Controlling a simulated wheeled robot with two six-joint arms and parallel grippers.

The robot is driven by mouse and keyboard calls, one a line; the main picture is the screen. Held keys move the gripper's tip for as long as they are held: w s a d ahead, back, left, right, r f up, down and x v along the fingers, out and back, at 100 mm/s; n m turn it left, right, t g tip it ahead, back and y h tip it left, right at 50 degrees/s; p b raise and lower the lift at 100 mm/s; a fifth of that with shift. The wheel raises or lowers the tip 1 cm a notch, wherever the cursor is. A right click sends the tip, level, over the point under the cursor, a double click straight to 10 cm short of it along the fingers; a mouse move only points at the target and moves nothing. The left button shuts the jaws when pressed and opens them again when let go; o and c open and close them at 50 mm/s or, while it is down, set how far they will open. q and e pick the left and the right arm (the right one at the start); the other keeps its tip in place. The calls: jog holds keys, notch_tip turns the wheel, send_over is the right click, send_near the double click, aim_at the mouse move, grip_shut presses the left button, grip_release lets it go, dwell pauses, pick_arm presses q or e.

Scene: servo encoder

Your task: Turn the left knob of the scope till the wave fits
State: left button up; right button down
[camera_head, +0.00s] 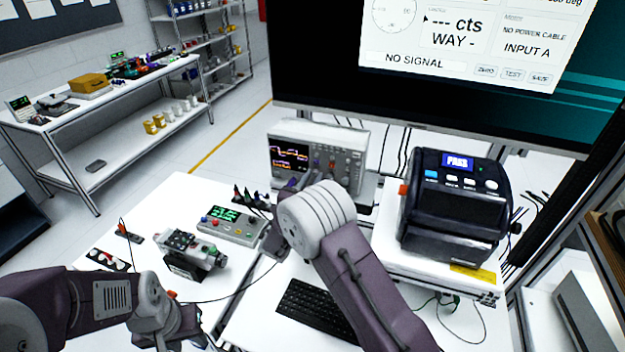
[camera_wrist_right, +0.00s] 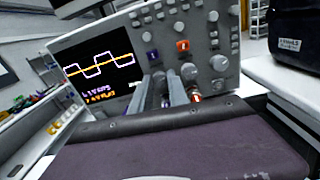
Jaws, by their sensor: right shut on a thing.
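The scope (camera_head: 345,140) stands on the bench below the monitor in the head view. Its lit screen (camera_wrist_right: 98,70) shows a white stepped wave and a slanting yellow trace in the right wrist view; the two do not lie on each other. My right gripper (camera_wrist_right: 160,88) is at the lower front panel, its fingers shut on the left knob (camera_wrist_right: 158,78), which they largely hide. Another grey knob (camera_wrist_right: 189,72) is just to its right. In the head view my right arm covers part of the scope's lower front. My left gripper (camera_head: 186,332) is low at the left, away from the scope, its fingers unclear.
A dark printer-like device (camera_head: 455,205) stands right of the scope. A green-display meter (camera_head: 232,224) and a small motor rig (camera_head: 190,250) lie to the left. A black keyboard (camera_head: 318,308) is in front. The monitor (camera_head: 440,70) reads NO SIGNAL.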

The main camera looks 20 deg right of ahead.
jog(key=shift+r, duration=0.1)
jog(key=c, duration=1.5)
grip_release()
jog(key=shift+c, duration=0.2)
jog(key=shift+w+d, duration=0.1)
jog(key=b+v, duration=0.2)
jog(key=v, duration=0.7)
jog(key=shift+b, duration=0.35)
